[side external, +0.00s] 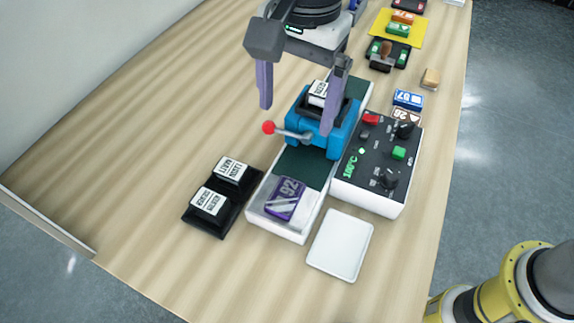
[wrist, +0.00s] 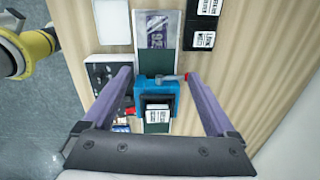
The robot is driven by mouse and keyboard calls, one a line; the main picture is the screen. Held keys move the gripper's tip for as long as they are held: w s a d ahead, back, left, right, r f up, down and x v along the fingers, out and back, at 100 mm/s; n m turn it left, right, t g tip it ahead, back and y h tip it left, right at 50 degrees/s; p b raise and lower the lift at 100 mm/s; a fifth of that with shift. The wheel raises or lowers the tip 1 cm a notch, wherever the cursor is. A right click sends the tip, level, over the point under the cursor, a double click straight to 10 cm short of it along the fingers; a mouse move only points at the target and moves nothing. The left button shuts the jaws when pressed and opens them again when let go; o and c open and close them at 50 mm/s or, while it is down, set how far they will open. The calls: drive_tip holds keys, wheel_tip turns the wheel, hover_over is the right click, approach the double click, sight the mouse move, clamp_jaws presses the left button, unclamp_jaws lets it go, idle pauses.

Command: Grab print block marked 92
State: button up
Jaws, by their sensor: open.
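The purple print block marked 92 (side external: 285,199) lies flat on the near white end of the laminating strip, in front of the blue roller unit (side external: 318,128). In the wrist view the block (wrist: 157,36) shows at the top centre, partly washed out by glare. My gripper (side external: 296,118) is open and empty. Its two purple fingers hang around and above the blue unit, back from the block. In the wrist view my gripper (wrist: 155,72) spans the blue unit, with the block beyond the fingertips. A white labelled piece (side external: 318,92) sits in the top of the unit.
A lever with a red ball (side external: 268,127) sticks out left. Two labelled blocks sit on a black holder (side external: 190,215) at left. Other blocks lie behind, including one marked 57 (side external: 408,98).

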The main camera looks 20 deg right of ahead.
wheel_tip(320, 180, down, 3)
drive_tip(key=s+a, duration=0.2)
drive_tip(key=a, duration=0.1)
hover_over(285, 195)
drive_tip(key=shift+n, duration=0.4)
drive_tip(key=f, duration=0.7)
drive_tip(key=shift+s+a+f, duration=0.1)
drive_tip(key=shift+s, duration=0.15)
drive_tip(key=shift+w+f, duration=0.15)
drive_tip(key=shift+f, duration=1.35)
drive_tip(key=shift+w+f, duration=0.1)
drive_tip(key=shift+f, duration=1.4)
drive_tip(key=c, duration=1.4)
clamp_jaws()
drive_tip(key=shift+r, duration=0.15)
